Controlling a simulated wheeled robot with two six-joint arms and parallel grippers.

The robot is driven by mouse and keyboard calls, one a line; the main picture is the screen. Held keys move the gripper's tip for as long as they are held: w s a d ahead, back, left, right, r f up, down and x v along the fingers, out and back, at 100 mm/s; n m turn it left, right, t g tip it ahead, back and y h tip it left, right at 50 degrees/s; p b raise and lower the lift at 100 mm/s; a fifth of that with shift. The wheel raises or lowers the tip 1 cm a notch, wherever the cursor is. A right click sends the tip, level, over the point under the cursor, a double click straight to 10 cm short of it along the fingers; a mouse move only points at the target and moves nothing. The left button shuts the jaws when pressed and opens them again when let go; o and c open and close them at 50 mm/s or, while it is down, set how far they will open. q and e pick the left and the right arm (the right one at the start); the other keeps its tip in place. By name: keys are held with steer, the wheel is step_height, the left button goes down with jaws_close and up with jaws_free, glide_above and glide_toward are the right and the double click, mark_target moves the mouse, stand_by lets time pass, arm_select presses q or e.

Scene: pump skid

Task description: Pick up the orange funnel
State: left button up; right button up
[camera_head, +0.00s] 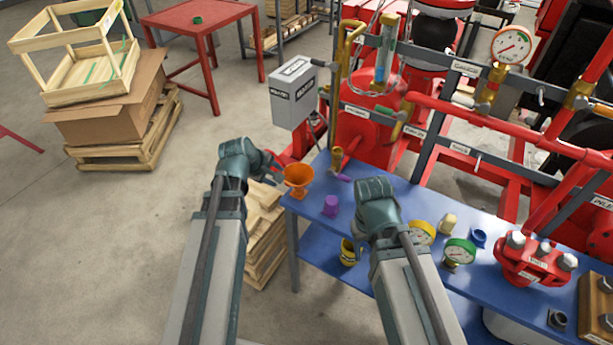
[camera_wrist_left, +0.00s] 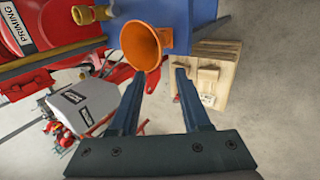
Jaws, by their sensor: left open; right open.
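The orange funnel (camera_head: 298,177) stands at the left end of the blue bench (camera_head: 312,205), wide mouth up. My left gripper (camera_head: 279,170) is just left of the funnel, open and empty. In the left wrist view the funnel (camera_wrist_left: 141,47) is just ahead of the open fingertips of my left gripper (camera_wrist_left: 160,73), nearer one finger, and not between them. My right gripper (camera_head: 375,190) is over the bench, right of a purple cylinder (camera_head: 331,206). Its fingers are mostly hidden behind its own body.
A brass fitting (camera_head: 337,158) with a purple handle stands behind the funnel. Gauges (camera_head: 458,252) and a red pump part (camera_head: 535,262) are on the bench to the right. A grey box (camera_head: 294,92) and red pipework rise behind. Wooden pallets (camera_head: 265,235) are stacked left of the bench.

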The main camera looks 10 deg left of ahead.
mark_target(290, 184)
arm_select(q)
steer(key=b+x, duration=0.7)
steer(key=x, duration=0.1)
steer(key=shift+f, duration=0.35)
steer(key=shift+w+d, duration=0.1)
steer(key=shift+d, duration=0.05)
steer(key=b+x, duration=0.4)
steer(key=x, duration=0.1)
steer(key=shift+d+f+b, duration=0.1)
steer(key=shift+d+b, duration=0.2)
steer(key=shift+b, duration=0.05)
jaws_close()
